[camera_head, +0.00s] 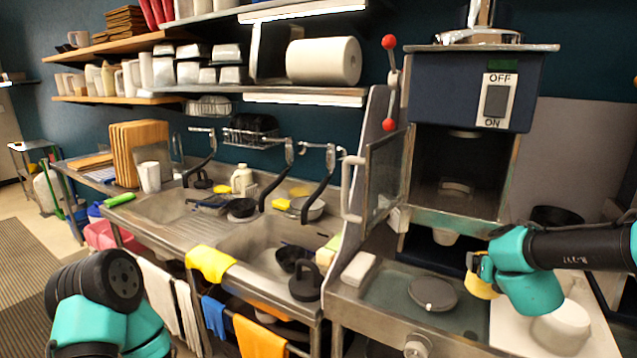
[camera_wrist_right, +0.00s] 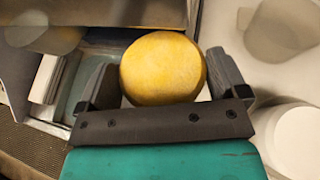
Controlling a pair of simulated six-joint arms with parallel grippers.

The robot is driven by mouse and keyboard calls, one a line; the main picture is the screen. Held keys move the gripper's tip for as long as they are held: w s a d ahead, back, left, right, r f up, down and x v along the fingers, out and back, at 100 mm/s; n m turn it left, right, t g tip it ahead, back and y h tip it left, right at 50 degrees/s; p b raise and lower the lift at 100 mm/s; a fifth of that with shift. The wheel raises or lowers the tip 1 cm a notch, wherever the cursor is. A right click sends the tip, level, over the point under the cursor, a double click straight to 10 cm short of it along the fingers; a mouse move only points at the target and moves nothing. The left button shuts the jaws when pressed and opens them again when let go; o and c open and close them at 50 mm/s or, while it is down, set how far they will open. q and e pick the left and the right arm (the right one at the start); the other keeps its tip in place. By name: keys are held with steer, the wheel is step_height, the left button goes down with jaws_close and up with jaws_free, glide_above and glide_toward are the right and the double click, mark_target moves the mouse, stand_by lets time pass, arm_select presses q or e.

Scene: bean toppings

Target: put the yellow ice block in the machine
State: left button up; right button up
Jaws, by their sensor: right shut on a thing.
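The yellow ice block (camera_head: 482,289) is a round, thick yellow disc held by my right gripper (camera_head: 474,265), low in front of the machine and to its right. The right wrist view shows the block (camera_wrist_right: 162,68) between both fingers. The machine (camera_head: 430,86) has a dark blue top with an OFF/ON switch (camera_head: 496,101). Its steel chamber (camera_head: 456,184) is open at the front, and a framed door (camera_head: 380,178) stands swung out to the left. My left arm shows at the lower left; its fingers are not visible.
A grey round lid (camera_head: 432,293) lies on the steel counter below the machine. A white block (camera_head: 358,269) is left of it. White round containers (camera_head: 562,326) stand on a white board at the right. A sink (camera_head: 260,240) with pans is at the left.

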steer(key=a+f+n+y, duration=0.2)
steer(key=a+n+y, duration=0.1)
steer(key=a, duration=1.8)
steer(key=shift+s+a+f+t, duration=0.2)
steer(key=shift+s+f+t, duration=0.1)
steer(key=shift+d, duration=0.15)
step_height(320, 180, up, 2)
steer(key=m+h, duration=0.2)
glide_above(468, 290)
steer(key=s+d+r+m+h, duration=0.1)
steer(key=d, duration=0.6)
steer(key=s+d+r+m+g+h, duration=0.1)
steer(key=s+d+h, duration=0.1)
steer(key=d, duration=0.5)
steer(key=shift+s+d+r, duration=0.25)
steer(key=shift+s+r, duration=0.05)
